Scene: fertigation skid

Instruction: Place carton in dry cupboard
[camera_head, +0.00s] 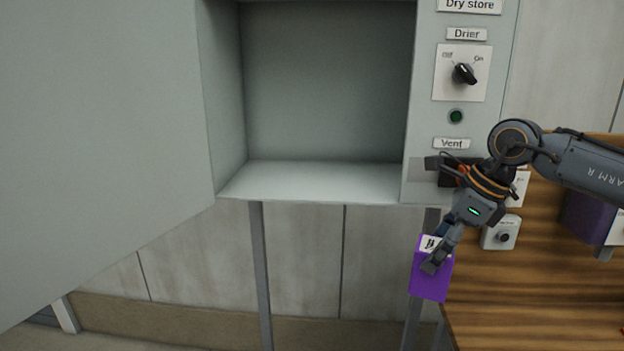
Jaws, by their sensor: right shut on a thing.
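The dry cupboard (310,183) stands on legs in the middle, its door (100,130) swung wide open to the left. Its inside looks empty. My right gripper (432,264) is shut on a purple carton (430,285) with a white label. It holds the carton below and to the right of the cupboard's opening, in front of a cupboard leg and near the wooden bench. The gripper's fingers hide part of the carton. My left gripper is not in view.
The cupboard's right panel carries a Drier knob (464,74), a green lamp (455,116) and a Vent label. A wooden bench (530,325) is at the right, with a dark purple box (588,217) and a small knob box (501,233). The space before the opening is clear.

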